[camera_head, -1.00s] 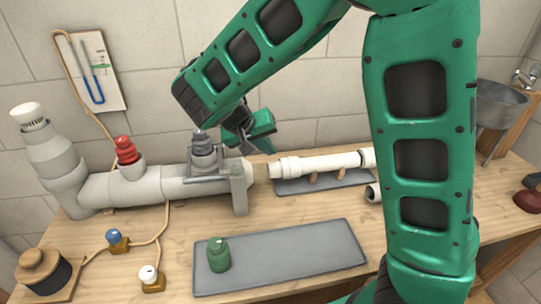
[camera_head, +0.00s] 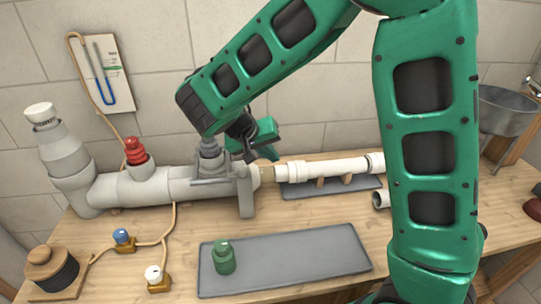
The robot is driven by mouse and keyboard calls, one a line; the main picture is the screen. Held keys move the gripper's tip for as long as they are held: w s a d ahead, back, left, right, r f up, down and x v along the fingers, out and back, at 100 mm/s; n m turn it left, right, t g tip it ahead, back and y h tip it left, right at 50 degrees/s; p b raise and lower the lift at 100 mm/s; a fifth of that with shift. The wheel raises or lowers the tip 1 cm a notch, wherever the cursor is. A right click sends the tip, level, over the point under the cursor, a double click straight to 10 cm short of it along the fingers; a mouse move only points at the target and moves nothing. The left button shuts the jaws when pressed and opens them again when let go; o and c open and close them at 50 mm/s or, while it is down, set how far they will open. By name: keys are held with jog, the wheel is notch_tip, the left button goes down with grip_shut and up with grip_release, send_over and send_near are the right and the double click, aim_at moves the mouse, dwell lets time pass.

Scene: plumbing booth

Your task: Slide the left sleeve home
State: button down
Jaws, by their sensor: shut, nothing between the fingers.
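A white pipe (camera_head: 335,168) lies level on low wooden supports. A wider white sleeve (camera_head: 296,171) sits around its left end, and another white sleeve (camera_head: 376,163) is near its right end, partly behind my arm. Left of the pipe, the thick grey pipe (camera_head: 190,184) ends at a grey bracket (camera_head: 245,192). A short tan piece (camera_head: 265,172) shows between bracket and white pipe. My gripper (camera_head: 251,157) is shut and empty, just above and behind the bracket, left of the left sleeve. Whether its tips touch anything is hard to tell.
A red valve (camera_head: 136,151) and a grey fitting (camera_head: 210,153) stand on the thick pipe. A grey mat (camera_head: 300,264) holds a green bottle-shaped part (camera_head: 224,257). A loose white pipe piece (camera_head: 381,199) lies at right. My arm hides the bench behind it.

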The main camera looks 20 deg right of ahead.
aim_at(293, 167)
jog(key=x, duration=0.7)
jog(key=shift+d+f, duration=0.1)
jog(key=shift+f, duration=0.05)
jog(key=shift+s+d, duration=0.15)
jog(key=shift+d, duration=1)
